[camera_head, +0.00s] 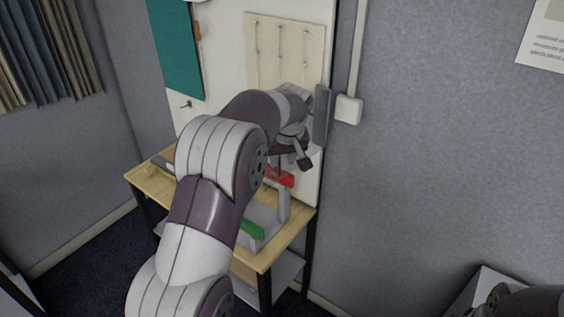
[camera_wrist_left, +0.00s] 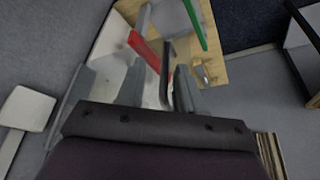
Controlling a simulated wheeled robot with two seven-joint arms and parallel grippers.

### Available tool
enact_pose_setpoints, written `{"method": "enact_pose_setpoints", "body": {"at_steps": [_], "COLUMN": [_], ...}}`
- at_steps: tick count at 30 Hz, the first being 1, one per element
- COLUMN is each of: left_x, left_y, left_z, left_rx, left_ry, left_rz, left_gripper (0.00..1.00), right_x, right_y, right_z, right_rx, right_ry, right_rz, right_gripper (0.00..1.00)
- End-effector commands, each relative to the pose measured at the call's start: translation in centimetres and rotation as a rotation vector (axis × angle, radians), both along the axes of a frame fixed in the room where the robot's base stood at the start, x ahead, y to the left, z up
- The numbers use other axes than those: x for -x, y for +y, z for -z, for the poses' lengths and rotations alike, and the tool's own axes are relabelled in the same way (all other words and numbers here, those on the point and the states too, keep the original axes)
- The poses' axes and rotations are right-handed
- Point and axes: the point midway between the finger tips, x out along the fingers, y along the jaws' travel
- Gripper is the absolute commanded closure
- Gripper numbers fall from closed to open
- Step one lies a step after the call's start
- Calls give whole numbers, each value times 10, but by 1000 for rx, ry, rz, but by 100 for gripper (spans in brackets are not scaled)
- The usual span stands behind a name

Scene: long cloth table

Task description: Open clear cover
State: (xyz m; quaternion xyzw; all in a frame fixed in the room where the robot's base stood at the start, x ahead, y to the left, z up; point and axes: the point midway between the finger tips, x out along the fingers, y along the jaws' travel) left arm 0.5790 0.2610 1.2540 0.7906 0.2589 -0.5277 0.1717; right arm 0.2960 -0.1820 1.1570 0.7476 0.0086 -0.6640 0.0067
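My left gripper (camera_head: 303,161) reaches over the wooden table, in front of the white board. A pale, see-through surface (camera_wrist_left: 103,75) shows left of the fingers in the left wrist view. My right gripper is not in view.
The wooden table (camera_head: 150,178) carries a grey stand with a red bar (camera_head: 280,177) and a green bar (camera_head: 253,230). A white wall box (camera_head: 348,109) is right of the panel. A teal board (camera_head: 176,48) and a pegboard (camera_head: 286,45) hang behind.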

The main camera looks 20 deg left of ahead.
Motion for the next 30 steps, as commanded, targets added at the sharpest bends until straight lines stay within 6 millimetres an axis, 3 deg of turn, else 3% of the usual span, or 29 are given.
{"method": "enact_pose_setpoints", "body": {"at_steps": [3, 6, 10, 15, 30], "left_x": [9, 18, 27, 32, 31], "left_y": [-8, -15, -21, -25, -25], "left_z": [-32, -67, -90, -100, -99], "left_rx": [1, 1, 0, 0, -9], "left_ry": [-4, -2, -1, 0, 0], "left_rz": [0, 2, 1, 0, 33], "left_gripper": [64, 64, 64, 64, 64], "right_x": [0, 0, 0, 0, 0], "right_y": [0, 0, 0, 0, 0], "right_z": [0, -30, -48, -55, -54], "right_rx": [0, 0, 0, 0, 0], "right_ry": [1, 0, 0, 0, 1], "right_rz": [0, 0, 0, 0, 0], "right_gripper": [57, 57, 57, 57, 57]}}
